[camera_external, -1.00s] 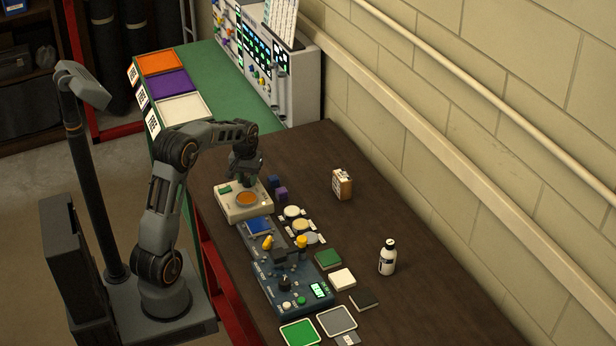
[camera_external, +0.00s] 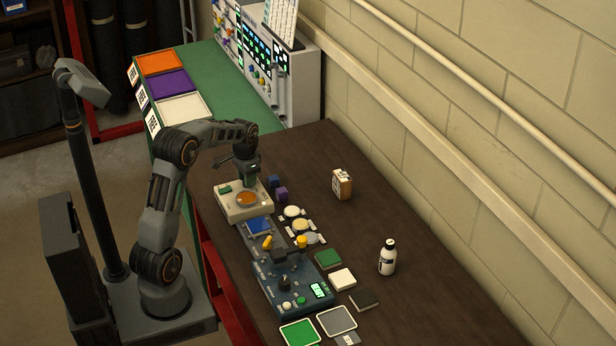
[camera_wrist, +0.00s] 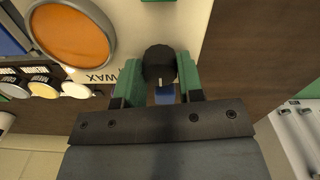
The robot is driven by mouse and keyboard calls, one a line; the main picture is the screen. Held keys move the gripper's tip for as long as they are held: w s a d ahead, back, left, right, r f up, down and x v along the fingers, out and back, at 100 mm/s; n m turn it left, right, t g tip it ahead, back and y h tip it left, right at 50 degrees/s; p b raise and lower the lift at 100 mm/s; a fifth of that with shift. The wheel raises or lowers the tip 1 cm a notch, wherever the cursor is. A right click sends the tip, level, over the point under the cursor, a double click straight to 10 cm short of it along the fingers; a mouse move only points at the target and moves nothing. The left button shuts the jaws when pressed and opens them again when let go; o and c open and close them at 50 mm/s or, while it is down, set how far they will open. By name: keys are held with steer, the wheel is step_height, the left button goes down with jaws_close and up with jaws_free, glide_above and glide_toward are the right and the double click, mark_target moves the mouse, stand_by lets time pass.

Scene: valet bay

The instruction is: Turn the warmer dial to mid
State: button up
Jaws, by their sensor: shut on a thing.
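The warmer is a cream box (camera_external: 234,213) with a round orange top (camera_external: 247,198), near the far end of the dark bench. In the wrist view its cream face (camera_wrist: 120,20), the orange disc (camera_wrist: 70,35) and the lettering WAX show. The warmer dial (camera_wrist: 159,60) is a small black knob with a pale pointer mark, at the warmer's edge beside the lettering. My gripper (camera_wrist: 161,78) has its green fingers closed on either side of the dial. In the external view my gripper (camera_external: 246,178) points down over the warmer's far side and hides the dial.
Dark blue and purple blocks (camera_external: 281,194) stand close to the warmer's right. A blue control unit (camera_external: 290,293), several small discs and tiles lie nearer. A white bottle (camera_external: 387,257) and a small box (camera_external: 342,184) stand at right, with free bench between.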

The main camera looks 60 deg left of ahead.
steer(key=shift+m, duration=0.3)
steer(key=o, duration=0.9)
step_height(320, 180, up, 14)
steer(key=shift+f, duration=0.1)
stand_by(0.4)
stand_by(0.4)
